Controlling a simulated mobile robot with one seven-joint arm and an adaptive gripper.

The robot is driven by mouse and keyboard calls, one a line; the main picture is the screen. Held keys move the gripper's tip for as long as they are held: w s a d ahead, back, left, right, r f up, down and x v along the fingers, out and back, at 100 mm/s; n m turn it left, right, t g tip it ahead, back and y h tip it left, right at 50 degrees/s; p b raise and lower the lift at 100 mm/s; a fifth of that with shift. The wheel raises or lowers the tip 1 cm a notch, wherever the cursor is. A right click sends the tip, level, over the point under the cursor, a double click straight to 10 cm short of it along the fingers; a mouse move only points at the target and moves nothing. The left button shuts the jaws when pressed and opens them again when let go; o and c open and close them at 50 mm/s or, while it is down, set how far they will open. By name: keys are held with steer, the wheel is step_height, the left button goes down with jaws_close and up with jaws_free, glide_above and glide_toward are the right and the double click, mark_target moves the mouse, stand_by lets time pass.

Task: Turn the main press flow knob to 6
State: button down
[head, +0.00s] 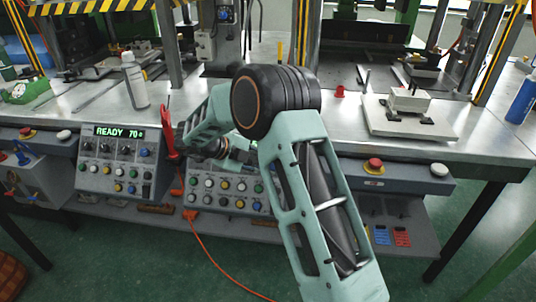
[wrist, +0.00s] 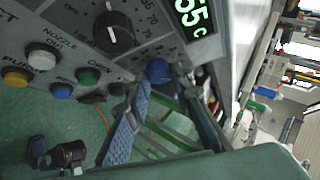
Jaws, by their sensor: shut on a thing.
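In the wrist view, a blue knob (wrist: 158,70) sits on the grey control panel (wrist: 75,50), right of a black heat knob (wrist: 114,33) with a white pointer. The two fingers of my gripper (wrist: 158,82) reach up to the panel and close around the blue knob. The knob's label and scale are hidden, so I cannot read its setting. In the head view, my arm covers most of the fingers and the upper part of the middle control panel (head: 262,208).
A left control panel (head: 110,172) shows "READY 70" in green. A red-handled tool (head: 170,133) stands between the panels, with an orange cable (head: 215,256) below.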

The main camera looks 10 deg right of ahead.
steer(key=shift+d+r+m+g+y+p, duration=0.15)
steer(key=shift+m+g+y+p, duration=0.35)
steer(key=shift+m+p, duration=0.5)
steer(key=shift+p, duration=0.3)
steer(key=c, duration=1.7)
jaws_free()
steer(key=v, duration=1.2)
